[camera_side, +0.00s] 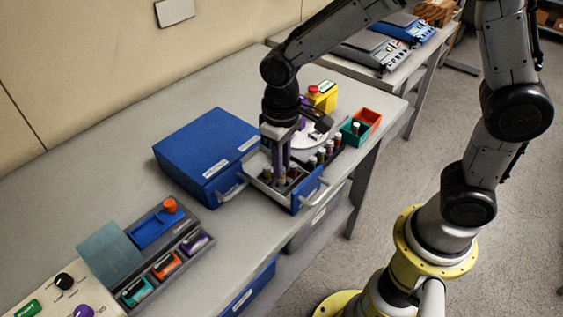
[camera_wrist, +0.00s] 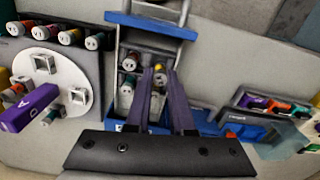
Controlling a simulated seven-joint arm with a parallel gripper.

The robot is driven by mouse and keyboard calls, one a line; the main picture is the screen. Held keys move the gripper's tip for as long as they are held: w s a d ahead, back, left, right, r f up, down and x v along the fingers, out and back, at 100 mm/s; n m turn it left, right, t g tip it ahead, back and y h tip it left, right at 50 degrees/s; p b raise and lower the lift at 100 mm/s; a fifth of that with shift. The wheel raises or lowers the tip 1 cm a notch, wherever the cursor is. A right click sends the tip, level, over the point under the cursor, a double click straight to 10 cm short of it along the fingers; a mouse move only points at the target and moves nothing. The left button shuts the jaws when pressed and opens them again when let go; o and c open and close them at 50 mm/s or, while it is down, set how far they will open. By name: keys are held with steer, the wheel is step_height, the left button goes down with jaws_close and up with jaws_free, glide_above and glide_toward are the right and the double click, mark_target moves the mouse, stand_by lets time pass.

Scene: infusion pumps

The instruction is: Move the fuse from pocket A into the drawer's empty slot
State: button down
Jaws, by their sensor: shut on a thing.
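The open drawer (camera_side: 262,184) juts from the blue cabinet (camera_side: 205,150) and holds several fuses; it also shows in the wrist view (camera_wrist: 150,25). My gripper (camera_side: 281,170) points down into the drawer. In the wrist view its purple fingers (camera_wrist: 160,72) are shut on a fuse, mostly hidden between the tips. Other fuses (camera_wrist: 128,63) stand beside the fingers on the left. The slot under the held fuse is hidden, so I cannot tell whether the fuse is seated. A purple block marked A (camera_wrist: 30,107) lies over a white disc (camera_wrist: 58,85); pocket A is not clearly identifiable.
A dark rack of fuses (camera_side: 322,156) stands right of the drawer. Teal (camera_side: 354,133) and orange (camera_side: 369,117) bins and a yellow box (camera_side: 322,96) are near it. A grey tray with coloured items (camera_side: 168,265) sits at the lower left. Bare tabletop lies between tray and cabinet.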

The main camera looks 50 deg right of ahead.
steer(key=shift+f, duration=1.1)
steer(key=c, duration=1.1)
jaws_free()
steer(key=shift+r, duration=0.1)
steer(key=shift+r, duration=1)
steer(key=o, duration=0.6)
steer(key=shift+c, duration=0.2)
steer(key=shift+r, duration=0.15)
